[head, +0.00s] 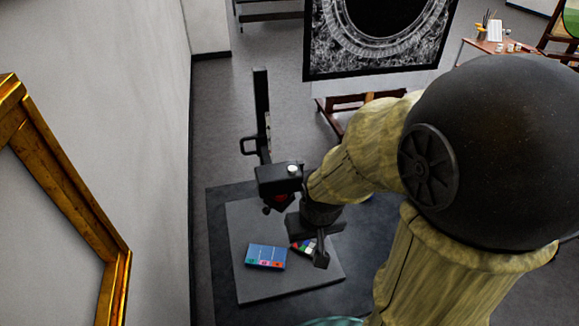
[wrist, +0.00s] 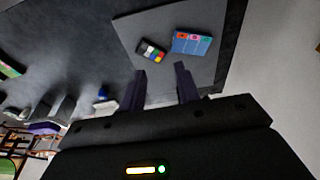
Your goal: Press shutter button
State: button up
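A black camera (head: 275,180) is mounted on an upright black copy stand column (head: 262,115) in the head view. A small pale round button (head: 292,170) shows on its top right; I take it for the shutter button. My gripper (head: 308,242) is below and to the right of the camera in the picture, apart from the button. In the wrist view my gripper (wrist: 160,69) has its two dark fingers spread with nothing between them. The camera and button cannot be made out in the wrist view.
The grey stand base (head: 255,287) carries a blue card (head: 266,256) and a small colour chart (head: 303,247), which also show in the wrist view. A gilt frame (head: 70,200) is at left by the wall. An easel with a dark picture (head: 325,55) stands behind.

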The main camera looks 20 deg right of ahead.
dwell(0.4)
grip_shut()
dwell(1.5)
